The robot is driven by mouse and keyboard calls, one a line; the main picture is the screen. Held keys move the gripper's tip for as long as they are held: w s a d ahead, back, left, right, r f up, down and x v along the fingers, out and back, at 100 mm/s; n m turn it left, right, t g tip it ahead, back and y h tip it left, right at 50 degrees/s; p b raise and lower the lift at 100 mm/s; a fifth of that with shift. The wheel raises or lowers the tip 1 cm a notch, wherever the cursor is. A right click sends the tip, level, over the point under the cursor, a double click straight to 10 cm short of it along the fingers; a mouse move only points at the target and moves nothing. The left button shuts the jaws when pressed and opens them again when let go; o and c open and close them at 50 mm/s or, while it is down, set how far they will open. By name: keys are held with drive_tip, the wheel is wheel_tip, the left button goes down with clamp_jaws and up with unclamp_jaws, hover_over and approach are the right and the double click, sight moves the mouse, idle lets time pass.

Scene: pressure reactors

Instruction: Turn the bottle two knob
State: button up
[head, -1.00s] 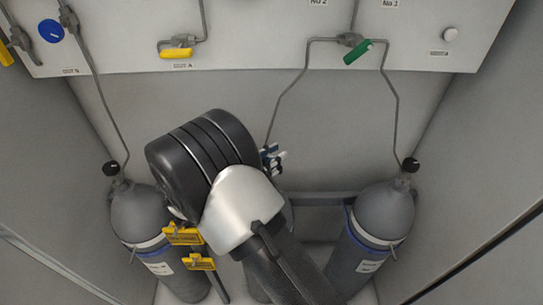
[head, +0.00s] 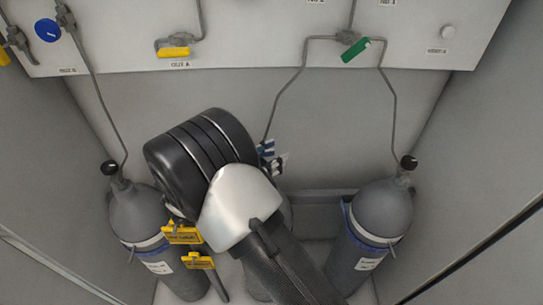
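My arm covers the middle of the head view. A thin pipe runs down from the panel to behind my arm, above this bottle. The middle bottle's knob is hidden. Small blue, white and dark parts, which seem to belong to my gripper (head: 270,157), show just right of my wrist at the pipe's lower end. Its fingertips cannot be made out, so I cannot tell whether it is open, shut or touching the knob.
Grey bottles with black knobs stand at left (head: 140,215) and right (head: 383,210). Yellow tags (head: 182,233) hang beside the left bottle. The panel above carries a green handle (head: 355,50), a yellow handle (head: 173,52) and a blue knob (head: 48,30). Cabinet walls close both sides.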

drive_tip(key=v, duration=1.2)
